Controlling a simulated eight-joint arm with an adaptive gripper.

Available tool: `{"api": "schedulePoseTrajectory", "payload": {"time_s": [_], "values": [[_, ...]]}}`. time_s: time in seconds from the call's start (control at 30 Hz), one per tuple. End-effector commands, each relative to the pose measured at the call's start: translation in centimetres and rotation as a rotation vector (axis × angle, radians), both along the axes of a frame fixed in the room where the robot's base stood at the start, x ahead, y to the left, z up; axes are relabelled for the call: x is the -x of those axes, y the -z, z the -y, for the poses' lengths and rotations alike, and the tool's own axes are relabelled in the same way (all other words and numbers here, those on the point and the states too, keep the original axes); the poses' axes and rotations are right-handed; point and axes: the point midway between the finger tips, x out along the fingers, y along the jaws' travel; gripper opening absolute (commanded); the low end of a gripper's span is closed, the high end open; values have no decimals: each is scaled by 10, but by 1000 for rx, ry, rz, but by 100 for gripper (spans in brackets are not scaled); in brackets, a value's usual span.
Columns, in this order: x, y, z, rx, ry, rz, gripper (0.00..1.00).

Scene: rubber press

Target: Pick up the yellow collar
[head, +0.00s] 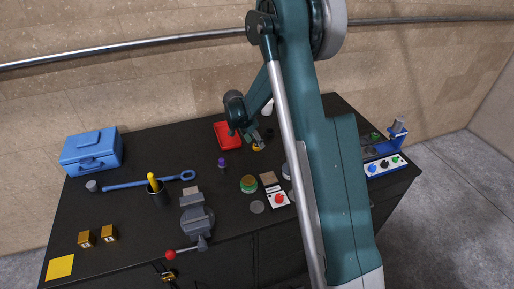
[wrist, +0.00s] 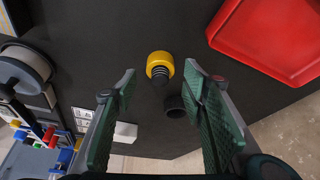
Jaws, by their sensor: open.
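The yellow collar (wrist: 159,60) is a short yellow ring with a black ribbed piece at its lower side in the wrist view. It lies on the black table, and in the head view it is a small yellow spot (head: 258,148) just below my gripper (head: 251,137). In the wrist view my gripper (wrist: 160,75) is open, with its green ridged fingers to the left and right of the collar. The gap between the fingers is empty, and neither finger visibly touches the collar. I cannot tell the exact height of the fingertips above the table.
A red tray (wrist: 275,38) lies right of the collar in the wrist view. A black ring-like piece (wrist: 175,107) and a white block (wrist: 126,131) are near the fingers. A purple-topped bottle (head: 222,164), a green-topped jar (head: 249,184) and a vise (head: 197,221) stand nearer the table's front.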

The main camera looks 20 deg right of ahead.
Motion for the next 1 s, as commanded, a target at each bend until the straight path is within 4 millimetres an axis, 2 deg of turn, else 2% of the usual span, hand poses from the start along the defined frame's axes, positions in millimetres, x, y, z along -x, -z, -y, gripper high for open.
{"api": "schedulePoseTrajectory", "payload": {"time_s": [0.1,0.3,0.87,1.0], "values": [[-3,11,5,0,1,0,42],[-3,21,8,0,0,0,42],[-4,22,8,0,-1,0,42],[-4,22,8,0,-1,0,26]]}}
